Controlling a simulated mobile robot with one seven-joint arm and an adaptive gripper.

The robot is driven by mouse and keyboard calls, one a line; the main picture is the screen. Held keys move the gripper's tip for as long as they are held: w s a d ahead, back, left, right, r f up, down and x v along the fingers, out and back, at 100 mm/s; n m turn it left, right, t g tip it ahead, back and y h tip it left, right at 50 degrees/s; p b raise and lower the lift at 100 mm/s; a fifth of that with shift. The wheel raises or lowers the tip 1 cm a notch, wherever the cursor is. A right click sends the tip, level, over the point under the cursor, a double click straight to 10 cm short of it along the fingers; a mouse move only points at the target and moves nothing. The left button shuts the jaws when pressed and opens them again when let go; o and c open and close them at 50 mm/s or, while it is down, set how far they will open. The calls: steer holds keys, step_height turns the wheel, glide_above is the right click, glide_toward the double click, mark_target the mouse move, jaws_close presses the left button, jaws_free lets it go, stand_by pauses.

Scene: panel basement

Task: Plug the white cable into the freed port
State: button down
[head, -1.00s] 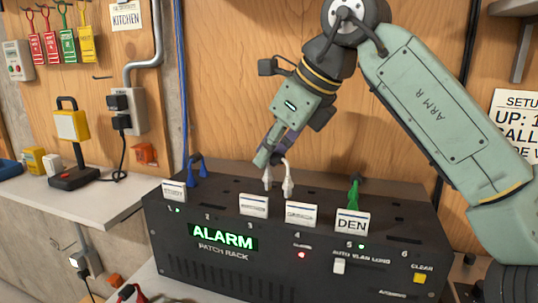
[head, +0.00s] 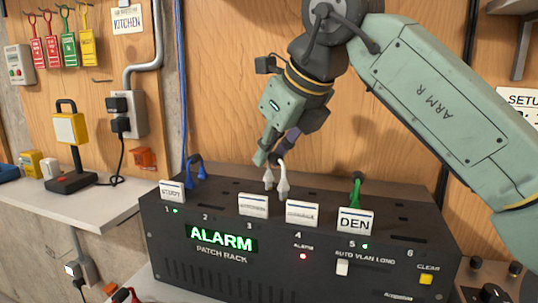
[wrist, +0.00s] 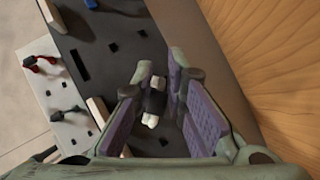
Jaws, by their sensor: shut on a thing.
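The white cable (head: 282,183) shows as two pale plug ends, side by side just above the patch rack's (head: 310,250) top, around positions 3 and 4. My gripper (head: 272,160) points down over it and is shut on it. In the wrist view the white cable (wrist: 150,120) shows pale ends and a dark middle between my gripper's (wrist: 150,85) purple pads. I cannot tell whether either end sits in a port. A blue cable (head: 196,170) stands behind the STUDY label, and a green cable (head: 357,190) behind the DEN label. No cable shows at positions 2 and 6.
Upright label plates, such as the DEN plate (head: 355,222), line the rack's front edge. The display (head: 222,238) reads ALARM, with a red light lit. A wooden wall (head: 420,130) rises close behind.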

steer(key=m+t+h+b, duration=0.1)
steer(key=m, duration=0.2)
steer(key=shift+h, duration=0.4)
steer(key=shift+r+m+h, duration=0.1)
steer(key=shift+m+h, duration=0.3)
steer(key=shift+m, duration=0.2)
steer(key=shift+m+h+p, duration=0.4)
steer(key=shift+m+p, duration=0.05)
steer(key=shift+m, duration=0.15)
steer(key=shift+m+h+p, duration=1.3)
steer(key=shift+m+p, duration=0.6)
steer(key=shift+m, duration=0.3)
steer(key=shift+w+p, duration=0.35)
steer(key=shift+w, duration=0.55)
steer(key=shift+b, duration=0.4)
steer(key=shift+r+m, duration=0.1)
steer(key=shift+m, duration=0.2)
steer(key=shift+d+f, duration=0.15)
steer(key=shift+f, duration=0.05)
steer(key=shift+f+b, duration=0.6)
steer(key=shift+f, duration=0.1)
stand_by(1.4)
